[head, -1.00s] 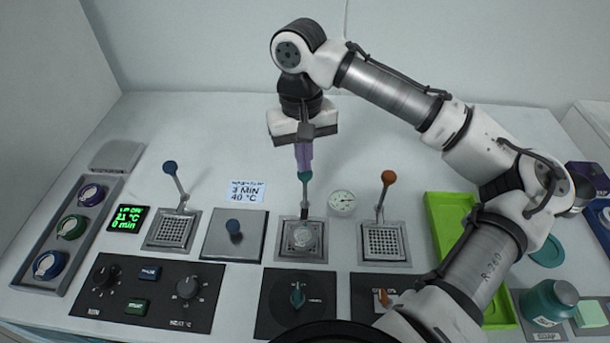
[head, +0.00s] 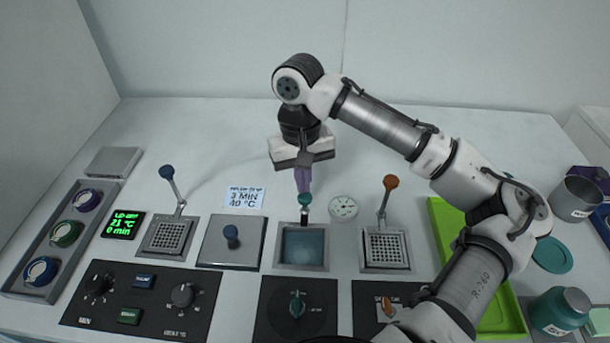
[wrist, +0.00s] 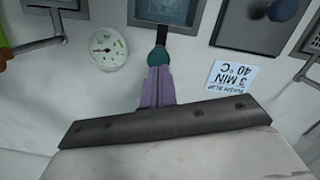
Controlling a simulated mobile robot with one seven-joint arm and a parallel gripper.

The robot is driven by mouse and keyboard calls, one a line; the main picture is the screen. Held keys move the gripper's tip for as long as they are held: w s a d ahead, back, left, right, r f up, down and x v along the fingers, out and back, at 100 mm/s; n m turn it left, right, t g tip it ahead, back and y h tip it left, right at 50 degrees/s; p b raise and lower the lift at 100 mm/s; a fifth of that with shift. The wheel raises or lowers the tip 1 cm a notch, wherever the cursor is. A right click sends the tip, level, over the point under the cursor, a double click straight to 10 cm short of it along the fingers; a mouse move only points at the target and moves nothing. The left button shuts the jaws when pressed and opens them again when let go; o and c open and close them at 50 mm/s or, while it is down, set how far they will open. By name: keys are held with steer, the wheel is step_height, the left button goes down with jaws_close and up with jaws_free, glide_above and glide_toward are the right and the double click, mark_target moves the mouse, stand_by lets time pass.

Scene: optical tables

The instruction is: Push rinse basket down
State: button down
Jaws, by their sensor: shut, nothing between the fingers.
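My gripper (head: 304,190) has purple fingers that are shut and empty. Its tips sit right on top of the teal knob (head: 305,200) of the middle basket's lever, seemingly touching it. In the wrist view the purple fingers (wrist: 157,82) meet the teal knob (wrist: 158,57). I take this middle basket for the rinse basket. Its square well (head: 302,246) now shows flat teal liquid, and the basket mesh is hidden below it. The lever is mostly hidden; only a short piece shows under the knob.
To the left is a basket with a blue-knobbed lever (head: 167,172) and a lid with a blue knob (head: 231,232). To the right are a round gauge (head: 343,207) and a raised basket with an orange-knobbed lever (head: 391,182). A green tray (head: 445,222) lies further right.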

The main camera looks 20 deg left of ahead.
steer(key=shift+w+a+r+p, duration=0.65)
steer(key=shift+w+p, duration=0.1)
steer(key=shift+w, duration=0.1)
steer(key=shift+w+f, duration=0.15)
step_height(320, 180, up, 14)
steer(key=w, duration=0.1)
steer(key=shift+a+f+b, duration=0.15)
steer(key=shift+a+b, duration=0.25)
steer(key=shift+b, duration=0.05)
steer(key=shift+f, duration=0.1)
